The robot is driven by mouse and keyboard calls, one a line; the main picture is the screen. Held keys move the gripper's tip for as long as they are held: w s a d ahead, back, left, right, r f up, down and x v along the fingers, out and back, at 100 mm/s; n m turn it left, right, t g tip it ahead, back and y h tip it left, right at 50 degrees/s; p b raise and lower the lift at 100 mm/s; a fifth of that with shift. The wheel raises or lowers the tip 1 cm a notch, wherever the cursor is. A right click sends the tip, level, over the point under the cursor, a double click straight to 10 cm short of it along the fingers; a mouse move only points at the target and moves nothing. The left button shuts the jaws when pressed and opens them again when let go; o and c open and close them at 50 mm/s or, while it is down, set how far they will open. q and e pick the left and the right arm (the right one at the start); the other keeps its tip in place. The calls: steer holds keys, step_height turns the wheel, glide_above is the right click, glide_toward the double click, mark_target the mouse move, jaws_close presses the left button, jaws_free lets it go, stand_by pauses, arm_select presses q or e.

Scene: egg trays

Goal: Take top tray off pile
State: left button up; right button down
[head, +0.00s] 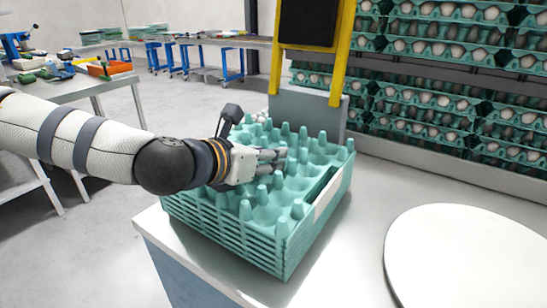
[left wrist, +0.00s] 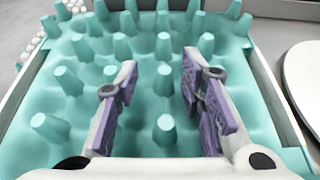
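A pile of teal egg trays (head: 235,236) stands on the metal table, its trays nested closely one in another. The top tray (head: 268,213) is empty, with rows of upright pegs. My left gripper (head: 283,160) is over the middle of the top tray. In the left wrist view the left gripper (left wrist: 160,95) has its two purple-padded fingers apart, with a peg (left wrist: 165,130) of the top tray (left wrist: 75,125) seen between them. Whether the fingers touch the tray is unclear. My right gripper is in neither view.
A round white disc (head: 460,255) lies on the table to the right of the pile. Racks of egg-filled trays (head: 430,100) stand behind. A yellow frame (head: 343,55) with a dark panel rises just behind the pile. Workbenches (head: 85,85) stand at the left.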

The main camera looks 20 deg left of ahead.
arm_select(q)
steer(key=shift+w+d, duration=0.15)
steer(key=shift+v, duration=0.75)
steer(key=shift+c, duration=0.6)
steer(key=shift+w+d+f, duration=0.1)
jaws_close()
